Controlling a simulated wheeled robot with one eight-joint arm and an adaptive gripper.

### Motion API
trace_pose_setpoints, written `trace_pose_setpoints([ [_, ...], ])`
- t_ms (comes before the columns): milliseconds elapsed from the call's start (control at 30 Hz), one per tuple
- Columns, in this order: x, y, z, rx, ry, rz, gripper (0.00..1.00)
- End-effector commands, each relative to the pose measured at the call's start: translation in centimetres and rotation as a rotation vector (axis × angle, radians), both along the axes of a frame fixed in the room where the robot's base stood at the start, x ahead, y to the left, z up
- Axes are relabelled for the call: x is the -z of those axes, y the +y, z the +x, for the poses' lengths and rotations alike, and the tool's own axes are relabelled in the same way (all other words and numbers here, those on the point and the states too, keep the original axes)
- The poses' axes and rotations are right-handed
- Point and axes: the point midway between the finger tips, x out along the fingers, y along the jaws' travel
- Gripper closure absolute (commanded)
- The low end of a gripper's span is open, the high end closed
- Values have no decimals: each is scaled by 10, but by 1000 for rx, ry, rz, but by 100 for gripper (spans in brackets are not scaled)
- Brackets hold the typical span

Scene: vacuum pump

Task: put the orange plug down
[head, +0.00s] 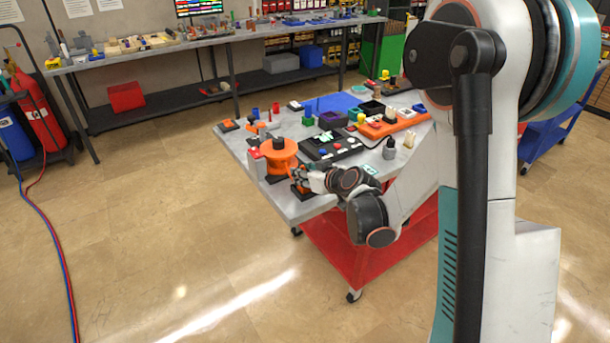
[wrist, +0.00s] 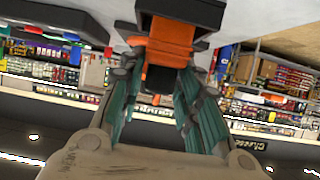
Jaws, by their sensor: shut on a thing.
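My gripper (head: 302,178) is at the near left corner of the table in the head view, low beside the orange pump body (head: 279,155). In the wrist view its two fingers (wrist: 155,75) are closed around an orange part with a dark end, the orange plug (wrist: 168,48). A dark block (wrist: 185,12) lies right against the plug's far end; I cannot tell whether they are joined. In the head view only a little orange shows at the fingers, and the rest of the plug is hidden by my gripper.
The grey tabletop (head: 240,150) carries a black tray (head: 331,147) with coloured parts, an orange tray (head: 395,123) and a blue mat (head: 335,103). A small grey bottle (head: 389,149) stands near the right edge. The table's front left edge is close to my gripper.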

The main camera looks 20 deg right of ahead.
Motion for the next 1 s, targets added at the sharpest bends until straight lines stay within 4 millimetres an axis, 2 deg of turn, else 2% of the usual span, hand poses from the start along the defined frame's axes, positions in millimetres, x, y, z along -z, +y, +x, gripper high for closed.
trace_pose_setpoints([
  [167, 3, 0, 0, 0, 0, 0, 94],
  [200, 3, 0, 0, 0, 0, 0, 64],
  [267, 2, 0, 0, 0, 0, 0, 51],
  [300, 2, 0, 0, 0, 0, 0, 49],
  [700, -2, 0, 0, 0, 0, 0, 49],
  [867, -12, -8, -20, 2, 1, -1, 49],
  [1000, -26, -16, -45, 3, 0, 0, 49],
])
